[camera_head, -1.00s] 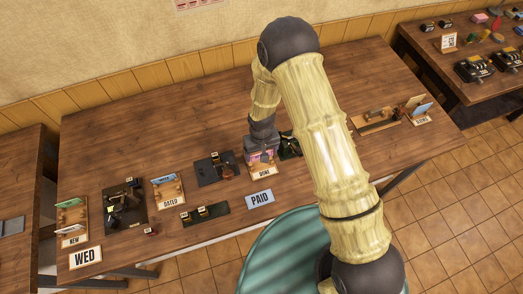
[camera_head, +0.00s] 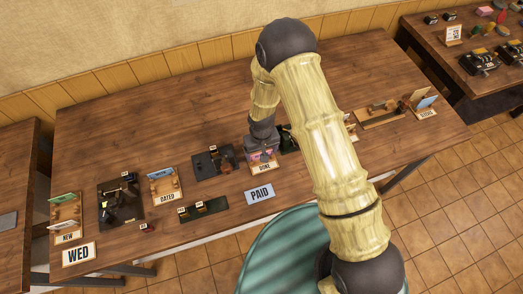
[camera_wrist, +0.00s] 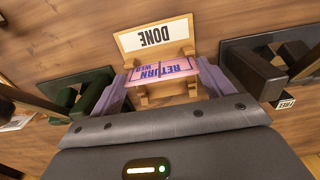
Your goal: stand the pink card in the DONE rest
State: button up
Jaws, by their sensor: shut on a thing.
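The pink card (camera_wrist: 160,71) shows in the wrist view with blue "RETURN" and "WED" lettering on it. My gripper (camera_wrist: 162,76) is shut on it, with one finger at each side edge. The card is at the wooden DONE rest (camera_wrist: 190,52), just behind its label and by the wooden posts. I cannot tell if its lower edge touches the rest. In the head view, my gripper (camera_head: 262,147) is over the DONE rest (camera_head: 265,168), and pink shows below it.
A dark stamp stand (camera_head: 213,163) is left of the DONE rest; another dark green device (camera_head: 288,140) is close on its right. The PAID sign (camera_head: 260,194) lies in front. The DATED rest (camera_head: 166,198) stands farther left. Clear tabletop lies behind.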

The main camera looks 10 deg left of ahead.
jog(key=shift+f, duration=0.2)
dwell(0.5)
jog(key=o, duration=1)
jog(key=shift+c, duration=0.2)
jog(key=shift+r+p, duration=1.95)
jog(key=shift+r, duration=1.6)
